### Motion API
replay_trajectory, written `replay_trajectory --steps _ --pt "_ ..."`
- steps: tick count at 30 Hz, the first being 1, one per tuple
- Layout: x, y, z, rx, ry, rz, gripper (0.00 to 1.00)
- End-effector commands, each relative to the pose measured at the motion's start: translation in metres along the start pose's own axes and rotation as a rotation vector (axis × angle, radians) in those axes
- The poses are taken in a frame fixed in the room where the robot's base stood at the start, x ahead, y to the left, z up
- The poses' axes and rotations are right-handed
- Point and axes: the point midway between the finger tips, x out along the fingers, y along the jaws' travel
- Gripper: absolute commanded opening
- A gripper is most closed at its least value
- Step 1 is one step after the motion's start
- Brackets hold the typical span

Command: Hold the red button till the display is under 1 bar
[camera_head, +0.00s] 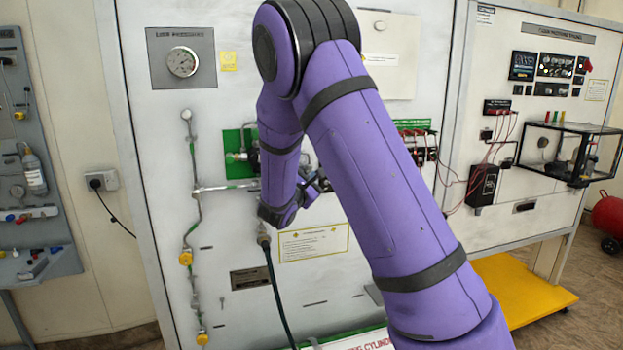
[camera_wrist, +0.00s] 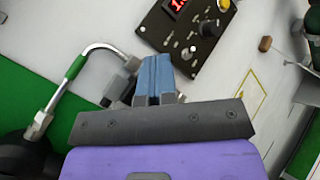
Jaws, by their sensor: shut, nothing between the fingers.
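In the wrist view, a dark control box (camera_wrist: 190,32) sits on the white panel just beyond my gripper (camera_wrist: 157,62). My gripper's blue fingers are together and empty, with tips near the box's lower left edge; contact cannot be told.
A bent metal pipe with a green sleeve (camera_wrist: 75,68) runs left of my gripper over a green plate (camera_wrist: 62,110). In the head view, a pressure gauge (camera_head: 182,62) is at upper left. A black hose (camera_head: 275,290) hangs below my wrist. Displays (camera_head: 522,65) are on the right panel.

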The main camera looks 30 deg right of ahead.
Motion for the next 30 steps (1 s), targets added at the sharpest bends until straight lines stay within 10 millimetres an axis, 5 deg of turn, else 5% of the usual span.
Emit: replay_trajectory --steps 30 --pt "-0.011 -0.008 0.008 -0.001 0.001 0.000 0.00"
